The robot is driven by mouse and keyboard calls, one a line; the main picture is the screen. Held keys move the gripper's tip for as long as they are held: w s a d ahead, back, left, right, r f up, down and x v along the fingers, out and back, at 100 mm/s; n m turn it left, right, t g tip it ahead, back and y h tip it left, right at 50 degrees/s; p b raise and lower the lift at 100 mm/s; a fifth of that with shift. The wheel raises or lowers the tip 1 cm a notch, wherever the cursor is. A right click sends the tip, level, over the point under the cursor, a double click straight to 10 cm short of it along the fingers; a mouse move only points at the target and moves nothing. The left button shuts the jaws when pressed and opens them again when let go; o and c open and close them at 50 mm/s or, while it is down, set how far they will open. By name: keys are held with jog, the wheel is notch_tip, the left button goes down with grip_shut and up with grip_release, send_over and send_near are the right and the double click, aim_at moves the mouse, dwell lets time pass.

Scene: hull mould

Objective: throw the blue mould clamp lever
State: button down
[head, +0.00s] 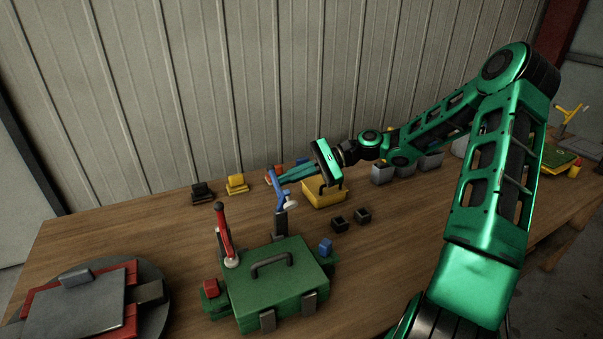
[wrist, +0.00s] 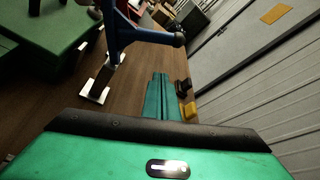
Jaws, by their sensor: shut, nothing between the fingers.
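The blue mould clamp lever (head: 278,191) stands roughly upright at the back edge of the green mould (head: 265,299). In the wrist view the blue lever (wrist: 121,32) crosses the top, above a pale metal foot (wrist: 98,82). My gripper (head: 279,179) points left across the table, its fingertips close to the lever's upper end. The wrist view shows its green fingers (wrist: 158,97) together and empty, with the lever left of and beyond them. Whether they touch the lever I cannot tell.
A red clamp lever (head: 224,232) stands at the mould's left. A black handle (head: 271,260) tops the mould. A yellow bin (head: 325,198) is behind my gripper, with black blocks (head: 339,224) in front of it. A grey and red mould (head: 75,306) sits at front left.

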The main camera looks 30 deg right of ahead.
jog(key=shift+s+a+r, duration=0.35)
jog(key=shift+s+r, duration=0.1)
jog(key=shift+r, duration=0.3)
jog(key=shift+s+a+r, duration=0.35)
jog(key=shift+s+r, duration=0.1)
jog(key=shift+r, duration=0.3)
